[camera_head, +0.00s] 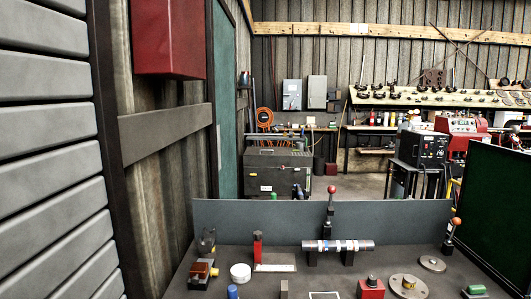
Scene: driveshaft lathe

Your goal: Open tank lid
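No part is clearly recognisable as a tank with a lid. On the dark bench (325,278) are round items: a white short cylinder (240,272) at the left, a pale round flange with a yellow-green knob (408,287) at the front right, and a grey disc (432,264) behind it. I cannot tell whether one of these is the lid. A metal shaft with light bands (338,246) lies across dark supports at the bench's middle. Neither of my grippers is in view.
A red-knobbed lever (331,205) stands behind the shaft; an orange-knobbed lever (452,231) stands at the right. A low grey panel (270,215) backs the bench. A dark green panel (500,215) bounds the right.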

